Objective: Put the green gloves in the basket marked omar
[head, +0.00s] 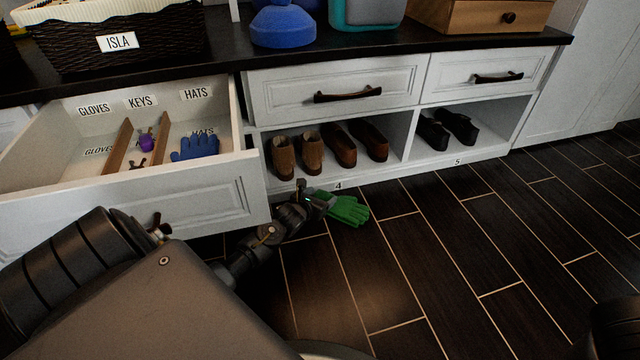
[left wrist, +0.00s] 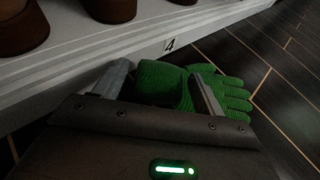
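The green gloves (head: 347,210) are low by the floor, just in front of the cabinet base below the label 4. My left gripper (head: 318,200) is at their cuff end, its arm reaching down from the left. In the left wrist view the green gloves (left wrist: 165,84) fill the space between my two spread fingers, with the glove fingers showing beyond the right one. I cannot tell whether my fingers press on them. No basket marked omar shows. The only readable basket is a dark wicker one marked ISLA (head: 120,45) on the counter. My right gripper is not in view.
An open drawer (head: 215,200) at left juts out near my left arm, holding a blue glove (head: 195,146) and keys. Brown shoes (head: 341,146) and black shoes (head: 447,128) stand in the cubbies. The dark wood floor (head: 470,240) at right is clear.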

